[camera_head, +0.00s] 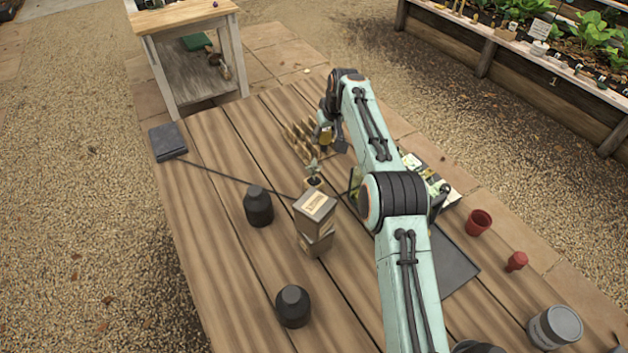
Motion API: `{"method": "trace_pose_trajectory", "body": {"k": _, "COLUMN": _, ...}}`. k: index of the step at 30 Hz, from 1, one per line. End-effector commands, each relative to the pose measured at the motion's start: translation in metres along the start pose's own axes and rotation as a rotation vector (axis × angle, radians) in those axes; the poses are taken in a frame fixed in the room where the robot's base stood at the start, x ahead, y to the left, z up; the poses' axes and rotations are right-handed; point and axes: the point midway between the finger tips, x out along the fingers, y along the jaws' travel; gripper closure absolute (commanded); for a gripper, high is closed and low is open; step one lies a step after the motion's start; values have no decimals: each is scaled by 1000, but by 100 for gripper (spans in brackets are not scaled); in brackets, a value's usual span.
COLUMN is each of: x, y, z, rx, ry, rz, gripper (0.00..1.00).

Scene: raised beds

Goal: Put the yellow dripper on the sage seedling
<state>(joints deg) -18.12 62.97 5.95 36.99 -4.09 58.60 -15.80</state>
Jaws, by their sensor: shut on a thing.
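My gripper (332,141) is over the far part of the wooden table, at the right end of a tan rack. It is shut on a small yellowish thing (325,133), which looks like the yellow dripper; the fingers hide much of it. A small grey-green seedling (313,169) in a dark pot stands just nearer and a little left of the gripper, apart from it. It may be the sage seedling; I see no readable label on it.
The tan rack (302,140) has several upright pegs or cups. Stacked boxes (315,207) and a black bottle (258,206) stand nearer. A dark cable runs from a flat box (168,141). My arm hides part of the plants and dark mat (455,265) at right. The left tabletop is mostly clear.

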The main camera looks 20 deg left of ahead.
Motion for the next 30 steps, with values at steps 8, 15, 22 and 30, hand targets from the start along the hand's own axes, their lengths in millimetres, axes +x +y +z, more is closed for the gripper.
{"method": "trace_pose_trajectory", "body": {"k": 8, "x": 34, "y": -25, "z": 8, "rx": -39, "ry": -3, "rz": -17, "gripper": 93}}
{"method": "trace_pose_trajectory", "body": {"k": 15, "x": 65, "y": -24, "z": 21, "rx": -39, "ry": 1, "rz": -16, "gripper": 93}}
{"method": "trace_pose_trajectory", "body": {"k": 22, "x": 94, "y": -24, "z": 33, "rx": -38, "ry": -1, "rz": -16, "gripper": 93}}
{"method": "trace_pose_trajectory", "body": {"k": 30, "x": 99, "y": -24, "z": 35, "rx": -38, "ry": 2, "rz": -15, "gripper": 93}}
